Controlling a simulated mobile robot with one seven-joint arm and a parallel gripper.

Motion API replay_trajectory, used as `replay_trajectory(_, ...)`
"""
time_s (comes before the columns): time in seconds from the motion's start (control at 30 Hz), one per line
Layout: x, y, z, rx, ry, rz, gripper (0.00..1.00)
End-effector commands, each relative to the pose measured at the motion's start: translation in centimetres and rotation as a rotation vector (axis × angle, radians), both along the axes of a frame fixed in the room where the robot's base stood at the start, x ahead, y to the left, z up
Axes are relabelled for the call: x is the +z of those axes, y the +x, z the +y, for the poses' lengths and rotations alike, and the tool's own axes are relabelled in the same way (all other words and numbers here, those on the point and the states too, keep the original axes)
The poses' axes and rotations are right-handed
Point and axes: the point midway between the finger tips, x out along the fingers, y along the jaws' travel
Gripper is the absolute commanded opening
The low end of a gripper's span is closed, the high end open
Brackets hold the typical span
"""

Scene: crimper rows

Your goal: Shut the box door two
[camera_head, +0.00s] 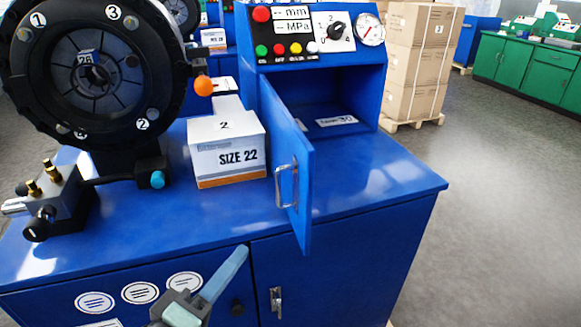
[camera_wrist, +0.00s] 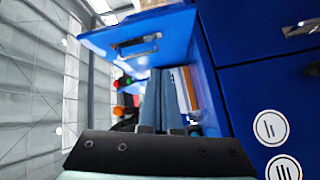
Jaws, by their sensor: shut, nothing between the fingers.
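The blue box door (camera_head: 298,165) stands open, swung out from the left side of the control box (camera_head: 322,68) over the worktop. Its metal handle (camera_head: 286,186) is on the face turned left. The box's compartment is open to view, with a white label inside. In the wrist view the door (camera_wrist: 165,28) and its handle (camera_wrist: 137,45) are at the top, beyond the fingers. My gripper (camera_head: 243,252) is shut and empty, in front of the worktop's front edge, below and left of the door and apart from it. The closed fingers also show in the wrist view (camera_wrist: 160,75).
A white carton marked SIZE 22 (camera_head: 228,148) stands on the worktop left of the door. A large black crimper head (camera_head: 95,70) and a valve block (camera_head: 55,200) are further left. The worktop right of the door (camera_head: 370,185) is clear. A lower cabinet latch (camera_head: 276,301) sticks out below.

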Motion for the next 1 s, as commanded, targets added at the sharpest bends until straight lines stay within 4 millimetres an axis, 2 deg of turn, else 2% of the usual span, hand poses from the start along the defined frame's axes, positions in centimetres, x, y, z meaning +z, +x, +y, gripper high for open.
replay_trajectory(0.03,1.6,-0.9,0.4,-0.015,-0.066,0.034,0.00)
replay_trajectory(0.23,2.4,-3.4,1.1,-0.066,-0.248,0.094,0.00)
replay_trajectory(0.43,2.3,-3.9,1.0,-0.082,-0.302,0.108,0.00)
replay_trajectory(0.57,2.3,-2.5,0.2,-0.085,-0.302,0.106,0.00)
replay_trajectory(0.9,2.4,3.7,-3.5,-0.086,-0.300,0.104,0.00)
replay_trajectory(1.0,2.4,4.8,-4.8,-0.085,-0.298,0.107,0.00)
